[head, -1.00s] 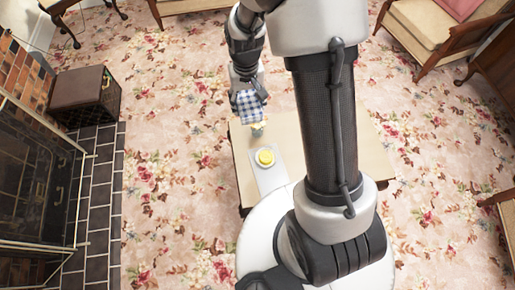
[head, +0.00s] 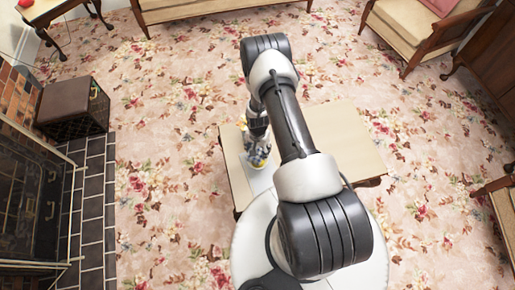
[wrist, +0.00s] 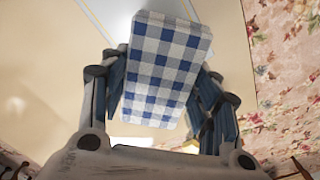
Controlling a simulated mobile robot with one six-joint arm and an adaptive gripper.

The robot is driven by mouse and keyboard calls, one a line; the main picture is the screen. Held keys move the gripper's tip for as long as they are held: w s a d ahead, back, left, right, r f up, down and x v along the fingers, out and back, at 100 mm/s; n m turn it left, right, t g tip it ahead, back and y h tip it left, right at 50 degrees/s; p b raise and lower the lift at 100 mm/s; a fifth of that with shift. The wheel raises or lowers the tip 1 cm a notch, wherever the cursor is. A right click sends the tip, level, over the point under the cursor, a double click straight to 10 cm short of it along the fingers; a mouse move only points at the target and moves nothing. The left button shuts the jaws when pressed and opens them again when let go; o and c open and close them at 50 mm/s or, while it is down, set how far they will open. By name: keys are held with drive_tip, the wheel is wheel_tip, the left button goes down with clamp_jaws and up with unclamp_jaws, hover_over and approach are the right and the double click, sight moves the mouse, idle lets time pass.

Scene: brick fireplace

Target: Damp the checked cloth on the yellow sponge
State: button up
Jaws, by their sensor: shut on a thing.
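The blue and white checked cloth (wrist: 168,62) is a flat folded block in the wrist view. My gripper (wrist: 162,92) is shut on it, with one finger along each side. Only a small bit of yellow shows there; my gripper hides the rest. I cannot tell whether the cloth touches the sponge.
The low wooden table (head: 335,130) is bare on its right side. A pale board (wrist: 108,14) lies on it under the cloth. Flowered carpet surrounds the table. A brown crate stool (head: 72,105) stands by the fireplace at left, and armchairs stand farther off.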

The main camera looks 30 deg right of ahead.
sight(258, 155)
drive_tip(key=shift+f+b, duration=1.75)
drive_tip(key=shift+f, duration=1)
drive_tip(key=shift+s+f+b, duration=0.1)
drive_tip(key=shift+f+b, duration=0.5)
drive_tip(key=shift+b, duration=0.15)
drive_tip(key=shift+r, duration=0.1)
idle(0.3)
drive_tip(key=shift+r+p, duration=2.3)
drive_tip(key=shift+r, duration=1.2)
